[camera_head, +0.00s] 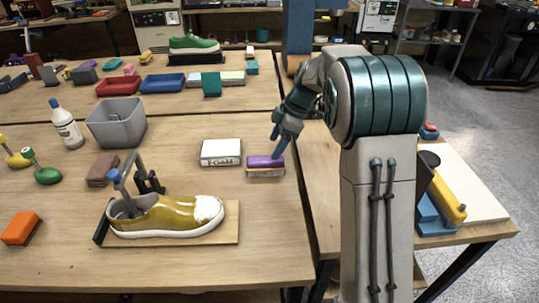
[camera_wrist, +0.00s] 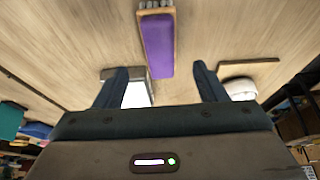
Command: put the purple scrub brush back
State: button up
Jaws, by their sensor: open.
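The purple scrub brush (camera_head: 265,162) lies on the wooden table, just right of a white foam block (camera_head: 221,152). It has a purple top over a pale wooden layer. My gripper (camera_head: 281,141) is right above and behind it in the head view. In the wrist view the brush (camera_wrist: 158,45) is ahead of the fingers, between their lines, with grey bristles at its far end. My gripper (camera_wrist: 160,80) is open with nothing between its fingers. Whether a fingertip touches the brush cannot be told.
A yellow sneaker (camera_head: 165,215) sits on a wooden board (camera_head: 232,225) at the front. A grey bin (camera_head: 117,123), a white bottle (camera_head: 66,126) and a brown block (camera_head: 103,170) stand left. Bare table lies in front of the brush. The table's right edge is close.

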jog(key=s+d+r+m+t+h, duration=0.1)
jog(key=s+d+r+m, duration=0.2)
jog(key=s+m, duration=0.35)
jog(key=s+d+r+m+h, duration=0.1)
jog(key=s+d+r+m, duration=0.15)
jog(key=s, duration=0.65)
jog(key=s+d+f+m+t+h, duration=0.1)
jog(key=s+d+f+m+h, duration=0.1)
jog(key=s+m, duration=0.7)
jog(key=s+d+f, duration=0.1)
jog(key=s, duration=0.3)
jog(key=shift+s+f+t+h, duration=0.2)
jog(key=shift+s+t+h, duration=0.1)
jog(key=shift+s, duration=0.1)
